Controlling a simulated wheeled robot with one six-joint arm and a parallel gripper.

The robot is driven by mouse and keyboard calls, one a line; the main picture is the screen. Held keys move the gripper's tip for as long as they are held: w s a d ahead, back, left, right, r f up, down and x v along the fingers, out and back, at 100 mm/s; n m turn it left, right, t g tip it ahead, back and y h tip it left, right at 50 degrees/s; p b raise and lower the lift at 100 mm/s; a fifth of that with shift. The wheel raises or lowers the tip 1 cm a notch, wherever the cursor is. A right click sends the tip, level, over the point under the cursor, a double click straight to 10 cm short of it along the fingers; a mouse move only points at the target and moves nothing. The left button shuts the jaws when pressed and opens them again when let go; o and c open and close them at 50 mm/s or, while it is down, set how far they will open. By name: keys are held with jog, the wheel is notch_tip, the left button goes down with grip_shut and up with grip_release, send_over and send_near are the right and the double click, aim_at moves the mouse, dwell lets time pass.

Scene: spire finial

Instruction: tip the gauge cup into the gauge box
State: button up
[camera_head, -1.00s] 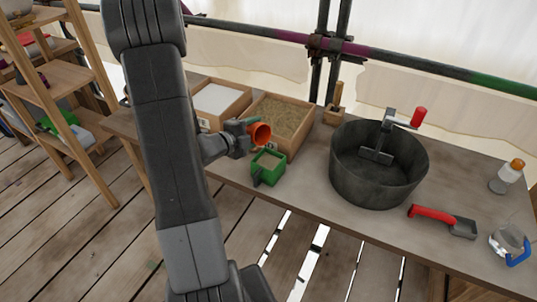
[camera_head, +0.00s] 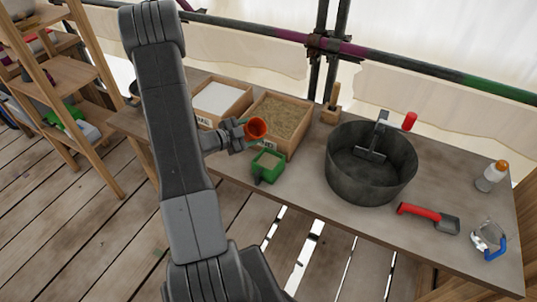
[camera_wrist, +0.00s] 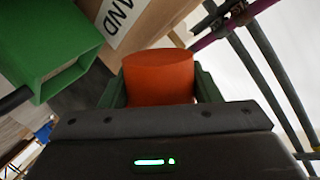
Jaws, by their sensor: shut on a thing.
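The orange gauge cup (camera_head: 257,129) is in my gripper (camera_head: 243,132), which is shut on it. The cup is tilted with its open mouth toward the camera in the head view; I cannot make out any contents. In the wrist view the cup (camera_wrist: 158,78) sits between the two finger pads. The green gauge box (camera_head: 266,168) stands on the bench just below and in front of the cup, with sand-coloured material visible inside. Part of the green box (camera_wrist: 45,52) also shows at the left in the wrist view.
A wooden box of sand (camera_head: 298,138) is right behind the cup, and a box of white material (camera_head: 222,97) is left of it. A dark round tub (camera_head: 370,180) stands to the right.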

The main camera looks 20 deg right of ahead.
jog(key=shift+w+a+r+n+p, duration=0.1)
jog(key=shift+w+r+n+p, duration=0.25)
jog(key=shift+p, duration=0.2)
jog(key=shift+w+a+r+n+g+h+p, duration=0.15)
jog(key=shift+w+r+n+g+p, duration=0.15)
jog(key=shift+w+n+p, duration=0.25)
jog(key=shift+w+a+r+n+g+h+p, duration=0.1)
jog(key=shift+w+r+n+g+h+p, duration=0.2)
jog(key=shift+p, duration=0.35)
jog(key=shift+w+a+f+n, duration=0.2)
jog(key=shift+w+f+n, duration=0.4)
jog(key=shift+n, duration=0.3)
jog(key=shift+w+a+r+n+g+h+p, duration=0.15)
jog(key=shift+w+r+n+g+h+p, duration=0.1)
jog(key=shift+w+r+n+g+p, duration=0.45)
jog(key=shift+s+f+t, duration=0.25)
jog(key=shift+t, duration=0.05)
jog(key=shift+f+b, duration=0.1)
jog(key=shift+b, duration=0.2)
